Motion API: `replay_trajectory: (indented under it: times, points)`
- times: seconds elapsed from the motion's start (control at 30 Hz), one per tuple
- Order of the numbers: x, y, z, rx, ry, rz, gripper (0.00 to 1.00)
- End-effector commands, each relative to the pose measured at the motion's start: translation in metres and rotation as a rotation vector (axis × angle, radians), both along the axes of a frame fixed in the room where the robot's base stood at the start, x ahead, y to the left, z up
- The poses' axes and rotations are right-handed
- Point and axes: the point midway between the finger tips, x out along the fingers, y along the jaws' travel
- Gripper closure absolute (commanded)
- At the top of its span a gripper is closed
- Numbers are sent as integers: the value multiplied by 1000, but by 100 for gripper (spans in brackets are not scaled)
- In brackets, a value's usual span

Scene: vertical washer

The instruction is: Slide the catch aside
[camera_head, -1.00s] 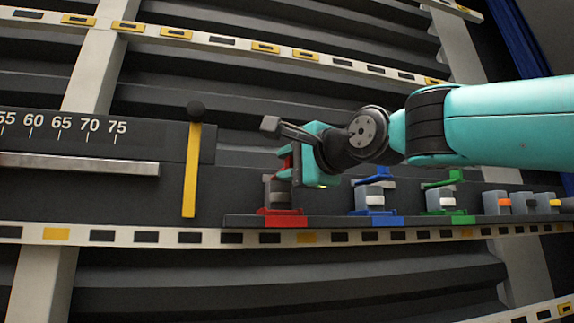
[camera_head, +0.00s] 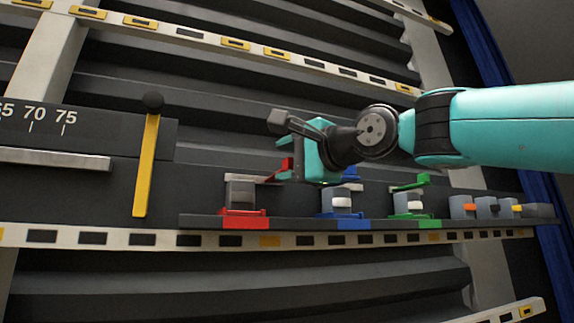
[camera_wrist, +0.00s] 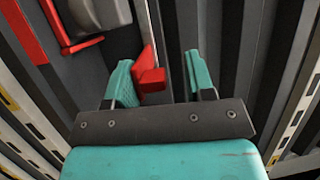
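In the head view, the red catch (camera_head: 285,167) is a red tab on a metal bar that reaches right from a grey block with a red base (camera_head: 241,196). My gripper (camera_head: 312,163) is at the right of this tab, its fingertips partly hidden by its own body. In the wrist view, the two teal fingers of my gripper (camera_wrist: 159,70) are wide apart. The red tab (camera_wrist: 150,80) shows between them, close against the left finger; I cannot tell if they touch. The red base and grey block (camera_wrist: 95,18) are at the upper left.
A blue catch (camera_head: 343,203) and a green catch (camera_head: 408,203) stand to the right on the same dark rail. Beyond are small grey switches (camera_head: 487,207). A yellow pointer (camera_head: 147,170) and a numbered scale (camera_head: 70,130) are to the left. Dark ribbed panels lie behind.

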Motion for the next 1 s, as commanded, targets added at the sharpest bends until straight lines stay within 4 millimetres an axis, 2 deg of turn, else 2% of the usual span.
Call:
replay_trajectory:
  times: [0.23,0.37,0.47,0.9,1.0]
  points:
    - [0,1,-4,-4,6,3,51]
    - [-8,-6,-6,-3,4,2,51]
    - [-21,-19,-9,-5,4,1,51]
    - [-100,-95,-6,-3,1,-6,51]
    - [-112,-105,-5,-3,2,-3,51]
